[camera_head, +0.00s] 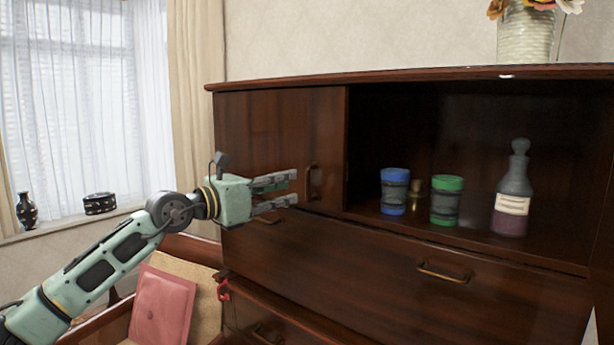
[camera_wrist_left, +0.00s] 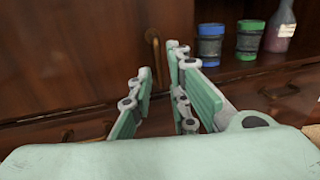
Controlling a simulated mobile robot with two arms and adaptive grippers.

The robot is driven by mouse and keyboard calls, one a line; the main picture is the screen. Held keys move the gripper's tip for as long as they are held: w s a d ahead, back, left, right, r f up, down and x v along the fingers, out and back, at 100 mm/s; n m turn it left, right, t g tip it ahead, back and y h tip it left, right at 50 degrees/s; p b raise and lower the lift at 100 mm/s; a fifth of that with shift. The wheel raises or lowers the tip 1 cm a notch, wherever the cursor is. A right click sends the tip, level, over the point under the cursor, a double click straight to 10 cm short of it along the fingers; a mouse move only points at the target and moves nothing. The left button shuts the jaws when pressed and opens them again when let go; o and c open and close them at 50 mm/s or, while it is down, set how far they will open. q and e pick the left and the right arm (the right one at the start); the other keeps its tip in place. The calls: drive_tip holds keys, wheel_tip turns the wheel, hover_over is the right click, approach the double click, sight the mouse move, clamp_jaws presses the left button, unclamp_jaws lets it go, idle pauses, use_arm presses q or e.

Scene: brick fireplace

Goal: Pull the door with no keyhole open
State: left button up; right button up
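The dark brown wooden cabinet door (camera_head: 262,130) is on the upper left of the cabinet and looks shut. I see no keyhole on it. Its upright curved handle (camera_head: 312,182) is near the door's right side; it also shows in the left wrist view (camera_wrist_left: 153,50). My left gripper (camera_head: 294,187) is open and empty, its fingers pointing right at the handle. In the left wrist view the handle appears between and beyond the two fingertips (camera_wrist_left: 160,62). I cannot tell if they touch it. My right gripper is not in view.
The open compartment (camera_head: 400,120) to the right holds a blue-lidded jar (camera_head: 395,192), a green-lidded jar (camera_head: 446,201) and a stoppered bottle (camera_head: 513,195). A drawer with a handle (camera_head: 445,273) lies below.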

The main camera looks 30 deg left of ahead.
sight(307, 180)
use_arm(q)
drive_tip(key=p+x, duration=0.2)
drive_tip(key=x, duration=0.1)
drive_tip(key=p+x, duration=0.3)
drive_tip(key=x, duration=0.1)
drive_tip(key=shift+w+r+p, duration=0.2)
drive_tip(key=shift+w+p, duration=0.1)
drive_tip(key=shift+w+f, duration=0.1)
drive_tip(key=shift+f, duration=0.05)
drive_tip(key=shift+c, duration=0.3)
clamp_jaws()
